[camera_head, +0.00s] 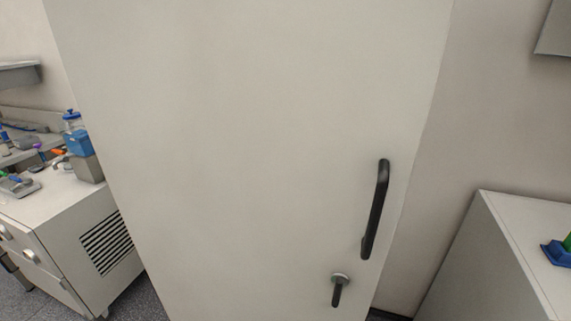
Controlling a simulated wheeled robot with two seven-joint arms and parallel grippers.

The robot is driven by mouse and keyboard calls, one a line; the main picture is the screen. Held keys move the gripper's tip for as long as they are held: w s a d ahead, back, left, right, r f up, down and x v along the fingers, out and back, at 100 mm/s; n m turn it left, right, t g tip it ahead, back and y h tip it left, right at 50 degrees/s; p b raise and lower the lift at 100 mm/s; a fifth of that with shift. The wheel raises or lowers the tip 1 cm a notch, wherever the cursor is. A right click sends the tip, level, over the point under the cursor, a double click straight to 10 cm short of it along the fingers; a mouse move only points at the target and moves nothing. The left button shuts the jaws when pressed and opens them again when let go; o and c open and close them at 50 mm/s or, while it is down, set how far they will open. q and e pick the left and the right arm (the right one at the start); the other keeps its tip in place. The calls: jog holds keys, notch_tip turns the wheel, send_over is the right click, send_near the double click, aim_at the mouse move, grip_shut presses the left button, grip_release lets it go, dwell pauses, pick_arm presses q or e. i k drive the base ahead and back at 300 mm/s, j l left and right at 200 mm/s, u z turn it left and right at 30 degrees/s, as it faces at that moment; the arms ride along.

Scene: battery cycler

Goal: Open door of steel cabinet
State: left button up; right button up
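The steel cabinet's door (240,140) is a tall, pale, flat panel that fills the middle of the view. It looks closed. A black bar handle (376,208) stands upright near its right edge. A small lock with a dark key or lever (338,290) sits below the handle and hangs downward. Neither of my grippers shows in the view. The bottom and top of the door are outside the frame.
At left stands a low white cabinet (65,205) with a vent, bearing a blue-liquid bottle (77,138) and small tools. At right is another low cabinet (515,240) with a blue item (557,253) on it. Grey floor (135,300) shows at lower left.

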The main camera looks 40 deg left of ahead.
aim_at(251, 155)
jog(key=u, duration=2)
